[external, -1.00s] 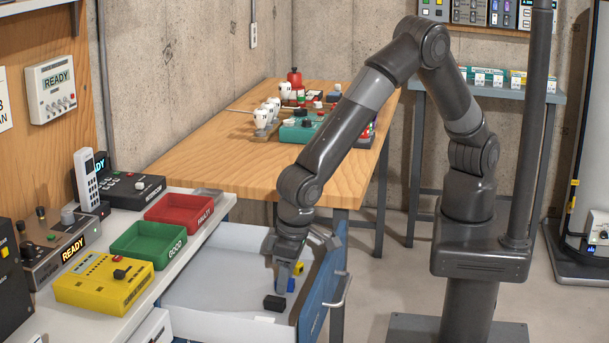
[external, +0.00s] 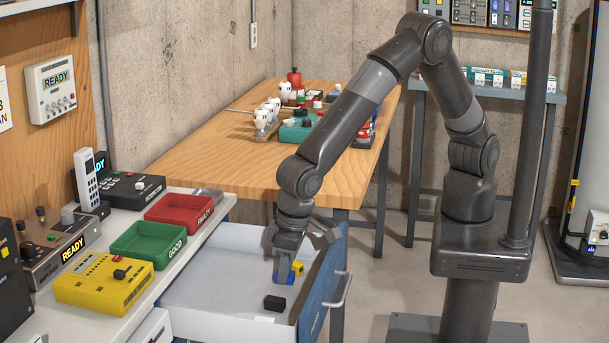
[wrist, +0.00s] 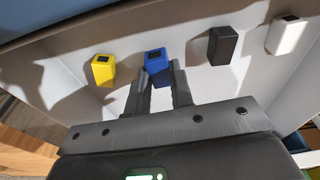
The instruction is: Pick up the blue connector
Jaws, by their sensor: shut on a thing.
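The blue connector (wrist: 156,60) is a small block with a dark socket, between my gripper's fingertips (wrist: 158,78) in the wrist view. In the external view the blue connector (external: 291,276) shows at the tip of my gripper (external: 284,272), inside the open drawer (external: 215,285). My gripper is shut on it. Its height above the drawer floor is hard to tell.
A yellow connector (wrist: 103,68) lies left of the blue one in the wrist view. A black connector (wrist: 223,45) and a white one (wrist: 286,35) lie to its right. The drawer walls surround them. A green tray (external: 148,238) and red tray (external: 180,214) stand on the bench.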

